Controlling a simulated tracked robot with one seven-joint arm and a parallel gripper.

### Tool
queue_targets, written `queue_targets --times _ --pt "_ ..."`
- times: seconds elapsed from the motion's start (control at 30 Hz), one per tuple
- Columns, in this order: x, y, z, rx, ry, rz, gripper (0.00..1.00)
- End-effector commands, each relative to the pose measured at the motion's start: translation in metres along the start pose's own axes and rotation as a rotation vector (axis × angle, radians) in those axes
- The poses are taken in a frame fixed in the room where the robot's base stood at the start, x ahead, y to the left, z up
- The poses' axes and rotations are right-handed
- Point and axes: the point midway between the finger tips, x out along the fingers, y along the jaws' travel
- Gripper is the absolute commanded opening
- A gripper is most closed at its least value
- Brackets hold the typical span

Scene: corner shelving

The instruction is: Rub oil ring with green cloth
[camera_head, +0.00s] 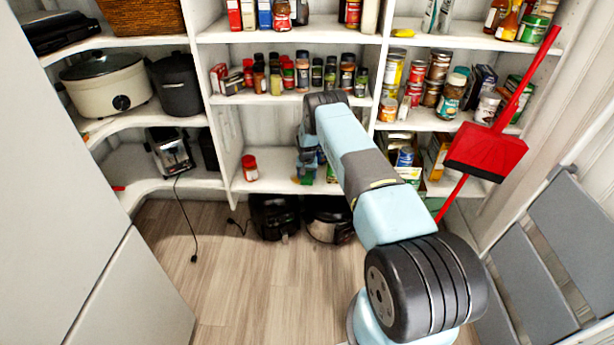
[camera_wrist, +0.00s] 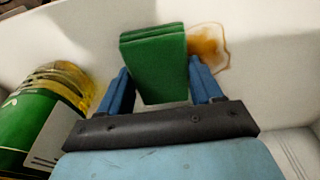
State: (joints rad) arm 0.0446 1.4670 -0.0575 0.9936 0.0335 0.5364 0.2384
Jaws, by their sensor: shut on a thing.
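A folded green cloth (camera_wrist: 155,65) is held between the two blue fingers of my gripper (camera_wrist: 160,85) in the wrist view. My gripper is shut on it. A brown-orange oil ring (camera_wrist: 208,46) stains the white shelf just right of the cloth, and the cloth may cover part of its left side. In the head view my gripper (camera_head: 305,172) is low over the middle lower shelf, partly hidden by my arm. A bit of green shows there, but I cannot make out the cloth clearly.
A red-capped jar (camera_head: 250,168) stands left on the same shelf (camera_head: 270,182). Spice jars (camera_head: 290,75) fill the shelf above. A red dustpan (camera_head: 487,150) is at right.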

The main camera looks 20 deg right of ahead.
Motion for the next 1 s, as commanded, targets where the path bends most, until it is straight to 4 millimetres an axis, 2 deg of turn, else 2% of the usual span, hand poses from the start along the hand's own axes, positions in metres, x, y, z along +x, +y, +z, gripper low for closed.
queue_targets --times 0.53,1.0 --pt "-0.001 -0.037 0.0 -0.001 0.0 -0.001 0.3" --pt "0.0 -0.057 0.0 -0.001 0.0 -0.001 0.3"
